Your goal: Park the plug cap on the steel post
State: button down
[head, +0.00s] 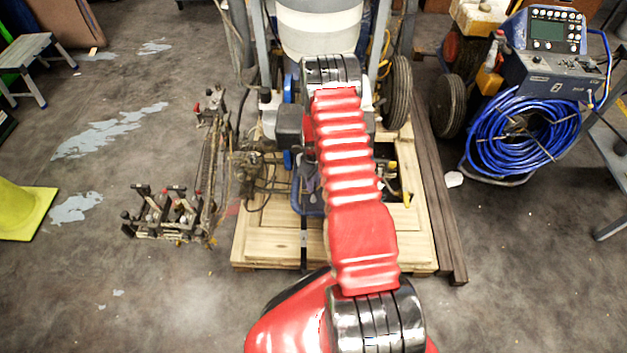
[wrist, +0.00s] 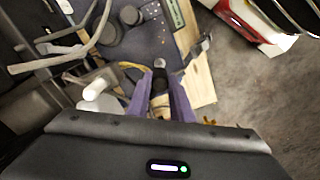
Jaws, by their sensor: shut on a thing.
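In the wrist view, my gripper (wrist: 161,88) has two purple fingers closed around a small dark piece (wrist: 160,80) with a tan part below it. I take this piece to be the plug cap. A small round silvery end (wrist: 160,63) shows just beyond the fingertips, in line with the dark piece. It may be the top of the steel post, but I cannot tell, nor whether the two touch. In the head view, my red arm reaches over the machine and hides the work area.
The line striper (head: 318,28) stands on a wooden pallet (head: 265,245). Grey hoses (wrist: 75,50) and a white knob-like part (wrist: 100,90) lie left of my fingers. A blue hose coil (head: 525,135) stands at right. The floor at front left is open.

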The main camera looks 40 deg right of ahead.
aim_at(313, 195)
jog(key=shift+f, duration=1.05)
jog(key=shift+f, duration=1.7)
dwell(2.1)
jog(key=c, duration=1.5)
grip_release()
jog(key=shift+o, duration=0.5)
jog(key=shift+o, duration=1.1)
jog(key=shift+r, duration=3.5)
